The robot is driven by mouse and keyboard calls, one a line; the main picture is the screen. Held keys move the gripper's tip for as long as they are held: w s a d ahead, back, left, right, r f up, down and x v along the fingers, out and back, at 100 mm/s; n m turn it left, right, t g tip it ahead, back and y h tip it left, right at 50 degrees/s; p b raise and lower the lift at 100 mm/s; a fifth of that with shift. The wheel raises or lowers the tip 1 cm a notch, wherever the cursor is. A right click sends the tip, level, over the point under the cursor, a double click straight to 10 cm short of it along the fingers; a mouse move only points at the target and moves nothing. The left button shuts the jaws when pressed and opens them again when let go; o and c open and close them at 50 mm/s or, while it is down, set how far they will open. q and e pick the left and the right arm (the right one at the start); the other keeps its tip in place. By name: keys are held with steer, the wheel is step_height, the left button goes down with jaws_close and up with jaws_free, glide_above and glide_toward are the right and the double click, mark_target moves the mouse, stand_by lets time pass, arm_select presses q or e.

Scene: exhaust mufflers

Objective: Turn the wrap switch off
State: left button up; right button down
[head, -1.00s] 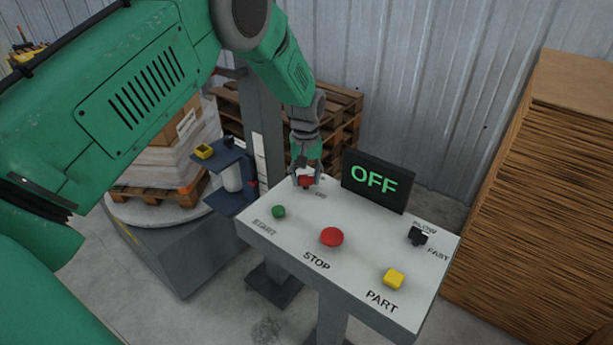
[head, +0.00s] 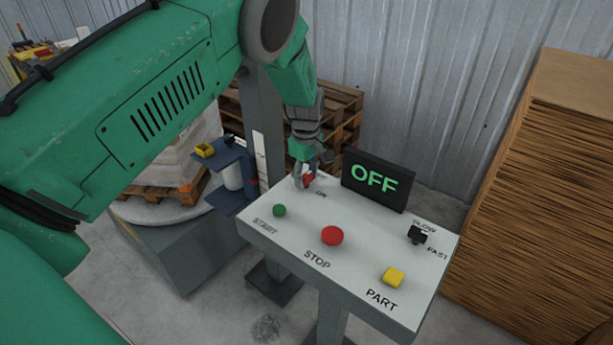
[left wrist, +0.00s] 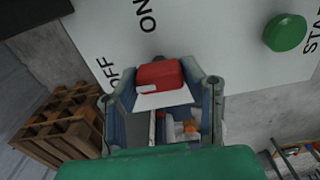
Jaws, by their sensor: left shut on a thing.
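The red wrap switch (head: 308,171) sits at the far left corner of the pale control panel (head: 340,270). In the left wrist view the red switch (left wrist: 160,75) has a white mark on it, with the printed words ON and OFF beside it. My left gripper (head: 304,180) is shut on the switch, with a finger on each side, as the left wrist view (left wrist: 164,92) also shows. The fingers hide part of the switch in the head view. The black display (head: 376,181) behind the panel reads OFF in green. My right gripper is out of view.
The panel also carries a green start button (head: 279,210), a red stop button (head: 332,236), a yellow part button (head: 393,277) and a black slow/fast switch (head: 417,235). A brown stack (head: 540,200) stands at right. Wooden pallets (head: 345,110) stand behind.

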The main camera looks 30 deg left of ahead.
mark_target(307, 174)
arm_select(q)
steer(key=shift+w+r+n, duration=0.1)
steer(key=shift+w+n, duration=0.05)
steer(key=shift+n, duration=0.15)
steer(key=o, duration=1.1)
steer(key=shift+o, duration=0.2)
step_height(307, 174, up, 12)
steer(key=shift+f, duration=0.2)
steer(key=shift+w, duration=0.1)
